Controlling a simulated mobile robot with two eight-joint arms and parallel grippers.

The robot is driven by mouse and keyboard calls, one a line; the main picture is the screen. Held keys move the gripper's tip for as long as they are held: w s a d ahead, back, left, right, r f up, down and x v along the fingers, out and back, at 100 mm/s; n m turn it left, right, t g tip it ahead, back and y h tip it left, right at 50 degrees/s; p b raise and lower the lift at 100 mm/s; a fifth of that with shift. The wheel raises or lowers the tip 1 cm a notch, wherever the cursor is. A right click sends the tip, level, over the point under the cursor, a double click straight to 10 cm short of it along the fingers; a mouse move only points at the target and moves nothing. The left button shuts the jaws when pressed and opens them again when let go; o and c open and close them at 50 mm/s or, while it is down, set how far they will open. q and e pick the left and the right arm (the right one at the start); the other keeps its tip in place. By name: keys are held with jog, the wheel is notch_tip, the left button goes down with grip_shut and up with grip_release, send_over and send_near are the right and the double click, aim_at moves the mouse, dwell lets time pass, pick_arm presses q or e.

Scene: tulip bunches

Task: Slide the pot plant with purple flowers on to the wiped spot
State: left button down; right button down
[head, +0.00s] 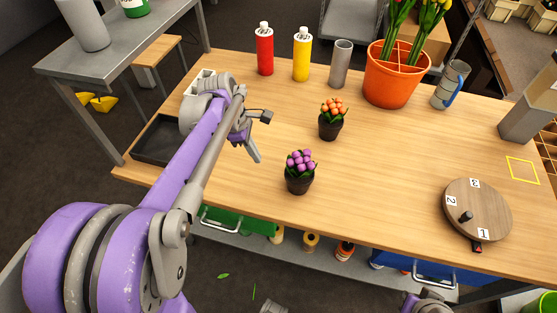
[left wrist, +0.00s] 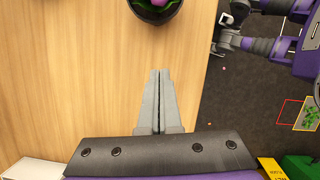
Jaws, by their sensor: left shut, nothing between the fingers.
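The pot plant with purple flowers (head: 299,180) stands upright in a dark pot near the table's front edge. In the left wrist view its dark pot (left wrist: 150,16) shows at the top edge, partly cut off. My left gripper (head: 257,157) is to the left of the pot, shut and empty, with its fingertips apart from the pot. Its closed fingers also show in the left wrist view (left wrist: 159,73). A yellow outlined square (head: 522,170) is on the table at the far right; I cannot make out a distinct wiped patch. My right gripper (left wrist: 224,45) shows small, its fingers unclear.
A pot plant with orange flowers (head: 330,126) stands close behind the purple one. A round wooden turntable (head: 477,210) with numbered tags sits to the right. Red (head: 265,50) and yellow (head: 302,54) bottles, a grey cylinder and an orange tulip bucket (head: 392,85) line the back. The table's middle right is clear.

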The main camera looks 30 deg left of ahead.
pick_arm(q)
jog(key=x, duration=0.9)
jog(key=shift+s+d+f+b, duration=0.1)
jog(key=shift+d+f+b, duration=0.05)
jog(key=shift+f+b, duration=0.25)
jog(key=d, duration=0.1)
jog(key=w+d, duration=0.1)
jog(key=d, duration=0.1)
jog(key=shift+w+r, duration=0.15)
jog(key=shift+w+d, duration=0.15)
jog(key=shift+d, duration=0.15)
jog(key=shift+d, duration=0.1)
jog(key=w+d, duration=0.3)
jog(key=d, duration=0.4)
jog(key=w+d, duration=0.4)
jog(key=d, duration=0.4)
jog(key=w+d+b, duration=0.1)
jog(key=w+d, duration=0.2)
jog(key=d, duration=0.5)
jog(key=shift+w, duration=0.2)
jog(key=shift+a, duration=0.1)
